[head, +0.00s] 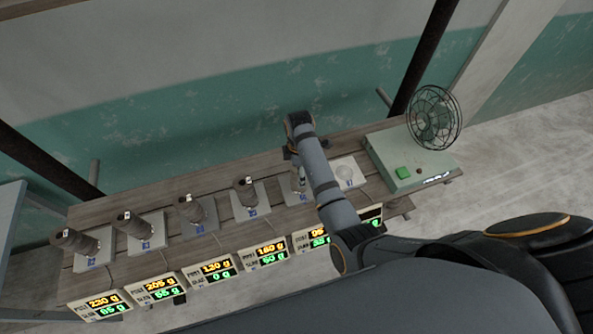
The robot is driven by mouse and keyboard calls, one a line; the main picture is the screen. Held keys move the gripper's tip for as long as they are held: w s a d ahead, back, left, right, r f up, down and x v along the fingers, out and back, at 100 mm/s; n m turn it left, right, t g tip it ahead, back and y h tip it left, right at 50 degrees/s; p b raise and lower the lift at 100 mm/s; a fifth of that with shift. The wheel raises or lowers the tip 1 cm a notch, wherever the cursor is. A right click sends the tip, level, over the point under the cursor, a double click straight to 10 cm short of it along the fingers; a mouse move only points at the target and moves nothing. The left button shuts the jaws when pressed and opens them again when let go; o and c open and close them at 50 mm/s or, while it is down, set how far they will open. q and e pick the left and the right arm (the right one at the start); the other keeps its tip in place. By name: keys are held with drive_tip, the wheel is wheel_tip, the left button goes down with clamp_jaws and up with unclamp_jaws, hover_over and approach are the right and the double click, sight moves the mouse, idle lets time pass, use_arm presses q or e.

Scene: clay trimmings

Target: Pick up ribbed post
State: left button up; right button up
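Several dark, short posts stand on small pale scales in a row on a wooden table. They are the leftmost post (75,241), a second (133,225), a third (190,208) and a fourth (247,193); ribbing is too small to tell for sure. My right gripper (294,162) is at the row's fifth scale (293,197), above or around a post there. My arm hides most of that post and the fingers, so I cannot tell whether they are open or touching it. My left gripper is out of view.
Displays with gram readings, such as the leftmost display (101,304), line the front edge. A scale with a pale round plate (347,173) is right of my gripper. A green-grey box (408,160) with a wire fan (434,118) fills the right end.

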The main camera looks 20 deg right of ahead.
drive_tip(key=shift+w+a+f, duration=0.1)
drive_tip(key=shift+w+f, duration=0.05)
drive_tip(key=shift+w, duration=0.05)
drive_tip(key=shift+s, duration=0.1)
drive_tip(key=shift+s+r, duration=0.25)
drive_tip(key=shift+s, duration=0.05)
drive_tip(key=shift+c, duration=1.1)
drive_tip(key=shift+s+d+r, duration=0.15)
drive_tip(key=shift+s+d, duration=0.1)
drive_tip(key=shift+s, duration=0.1)
drive_tip(key=c, duration=0.5)
drive_tip(key=shift+w, duration=0.1)
drive_tip(key=shift+c, duration=1.1)
drive_tip(key=shift+w+a, duration=0.1)
drive_tip(key=shift+w, duration=0.05)
drive_tip(key=shift+c, duration=1.1)
drive_tip(key=c, duration=0.5)
clamp_jaws()
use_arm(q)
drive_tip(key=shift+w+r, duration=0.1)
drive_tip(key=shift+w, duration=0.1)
